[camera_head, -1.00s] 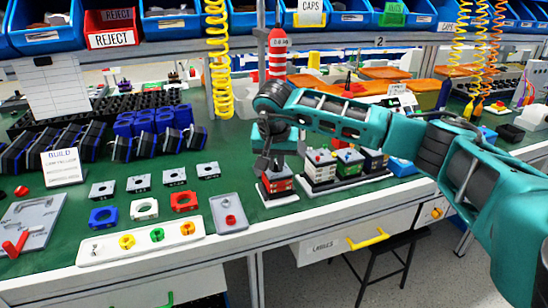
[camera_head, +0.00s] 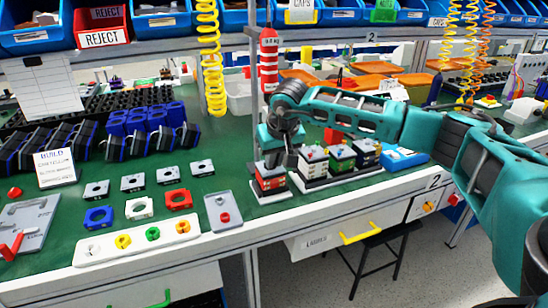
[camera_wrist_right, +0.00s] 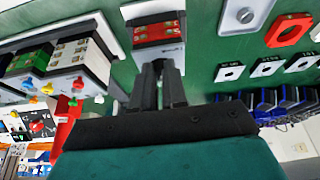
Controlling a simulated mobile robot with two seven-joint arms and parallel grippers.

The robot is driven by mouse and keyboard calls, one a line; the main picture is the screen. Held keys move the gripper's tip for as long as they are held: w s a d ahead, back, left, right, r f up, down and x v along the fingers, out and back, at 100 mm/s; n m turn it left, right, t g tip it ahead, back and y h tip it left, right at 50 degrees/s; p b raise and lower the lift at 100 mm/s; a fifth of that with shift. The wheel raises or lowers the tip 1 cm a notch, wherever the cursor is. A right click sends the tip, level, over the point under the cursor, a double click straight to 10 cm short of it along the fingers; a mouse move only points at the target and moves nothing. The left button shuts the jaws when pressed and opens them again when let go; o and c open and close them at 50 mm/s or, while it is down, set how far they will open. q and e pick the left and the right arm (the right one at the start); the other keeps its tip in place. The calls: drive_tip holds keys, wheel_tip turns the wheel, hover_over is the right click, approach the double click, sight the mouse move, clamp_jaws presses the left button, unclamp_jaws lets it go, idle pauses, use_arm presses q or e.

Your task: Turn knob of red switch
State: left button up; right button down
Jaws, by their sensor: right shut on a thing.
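The red switch (camera_head: 270,181) is a small block with red and pale layers on a white base plate near the bench's front edge. It also shows at the top of the right wrist view (camera_wrist_right: 158,32). My right gripper (camera_head: 271,163) points down at the top of this switch. In the right wrist view its dark fingers (camera_wrist_right: 162,68) are close together and reach to the switch. The gripper is shut on the knob, which the fingers hide; I cannot tell the knob's angle. My left gripper is not in view.
Close to the right stand similar switches: a white-topped one (camera_head: 313,163), a green one (camera_head: 342,158) and a black one (camera_head: 367,153). To the left lie a grey tray (camera_head: 222,211) and a white strip (camera_head: 138,241) with coloured rings. A red-and-white cylinder (camera_head: 269,60) stands behind.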

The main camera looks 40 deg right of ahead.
drive_tip(key=shift+r, duration=0.1)
drive_tip(key=c, duration=1.2)
unclamp_jaws()
drive_tip(key=shift+o, duration=0.2)
drive_tip(key=p+v, duration=0.1)
drive_tip(key=v, duration=1.1)
drive_tip(key=shift+s+r, duration=0.15)
drive_tip(key=shift+r, duration=0.2)
